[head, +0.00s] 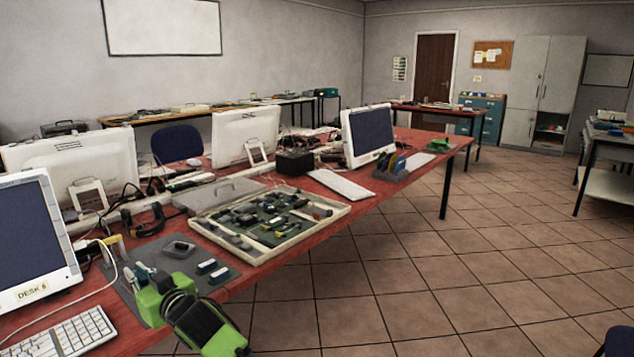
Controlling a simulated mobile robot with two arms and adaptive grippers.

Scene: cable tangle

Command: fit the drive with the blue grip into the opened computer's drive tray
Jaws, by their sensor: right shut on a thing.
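The opened computer (338,214) lies flat on the red table, a shallow pale case with dark boards and parts inside. Its drive tray is too small to pick out. My right gripper (162,283), green and black, is at the lower left over the grey mat (236,277), in front of and left of the computer. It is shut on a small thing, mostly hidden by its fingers. Two small drive-like blocks, one with a blue top (206,267) and one beside it (219,275), lie right of the gripper. I cannot tell which has the blue grip. My left gripper is not in view.
A dark block (180,249) and hand tools lie on the mat. A monitor (38,240) and keyboard (68,336) stand at left. A grey cover panel (218,192) and loose cables lie behind the computer.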

